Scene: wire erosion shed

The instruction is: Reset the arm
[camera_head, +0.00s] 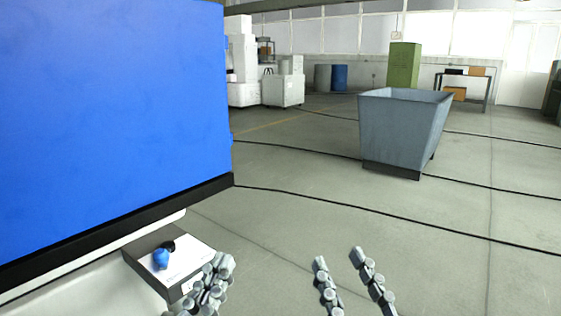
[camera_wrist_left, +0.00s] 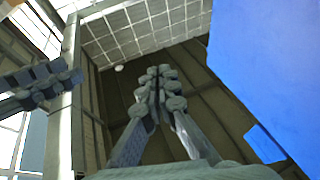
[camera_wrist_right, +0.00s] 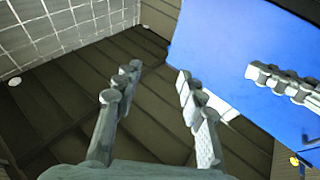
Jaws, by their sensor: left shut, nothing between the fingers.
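My left gripper (camera_head: 226,262) is at the lower middle of the head view, beside the white-topped box at the foot of the blue panel. In the left wrist view its fingers (camera_wrist_left: 161,70) are together with nothing between them. My right gripper (camera_head: 338,257) is further right in the head view, over bare floor. Its two fingers are apart, and the right wrist view shows the gap between them (camera_wrist_right: 156,72) empty. Each wrist view also shows the other gripper's fingers at its edge.
A large blue panel (camera_head: 110,110) fills the left. Below it is a grey box with a white top (camera_head: 190,256) and a blue knob (camera_head: 161,259). A grey-blue bin (camera_head: 400,130) stands on the right, with black cables across the floor. The middle floor is clear.

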